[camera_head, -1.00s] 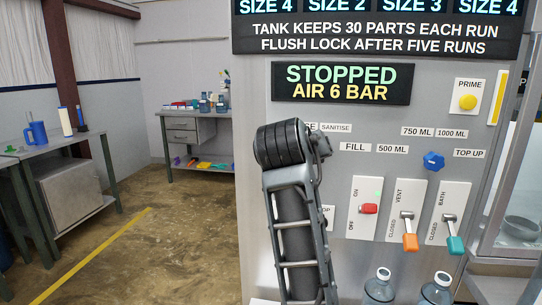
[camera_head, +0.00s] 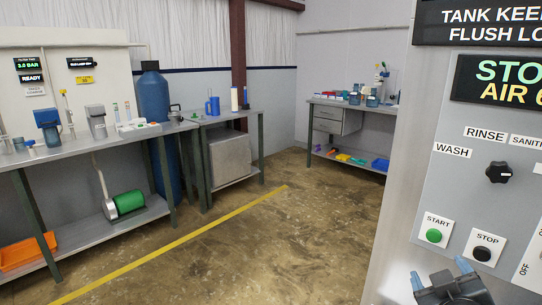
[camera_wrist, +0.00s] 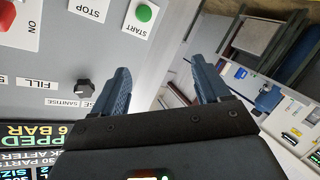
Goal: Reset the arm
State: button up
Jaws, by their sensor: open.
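My gripper (camera_wrist: 153,92) is open and empty in the wrist view, its two blue-grey fingers apart with nothing between them. It also shows at the bottom right of the head view (camera_head: 440,278), low in front of the machine panel. The grey machine panel (camera_head: 440,150) fills the right side of the head view. It bears a green START button (camera_head: 433,236), a black STOP button (camera_head: 482,254) and a black selector knob (camera_head: 498,172). In the wrist view the panel appears upside down at left, with the green button (camera_wrist: 144,13) near the fingers.
A bench (camera_head: 85,150) with bottles and a blue tank (camera_head: 156,110) stands at left. A grey cabinet (camera_head: 231,158) and a back workbench (camera_head: 345,107) stand further off. An orange tray (camera_head: 27,252) lies on the lower shelf. The floor (camera_head: 260,250) with its yellow line is clear.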

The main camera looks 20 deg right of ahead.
jog(key=s+a+f+n+t+y, duration=0.25)
jog(key=s+a+f+y, duration=0.45)
jog(key=s+a, duration=0.6)
jog(key=s+a+r+m+y, duration=0.1)
jog(key=s+a, duration=0.1)
jog(key=s, duration=0.6)
jog(key=s+a+r+m+y, duration=0.1)
jog(key=s+a+r, duration=0.1)
jog(key=s, duration=0.7)
jog(key=shift+a, duration=0.85)
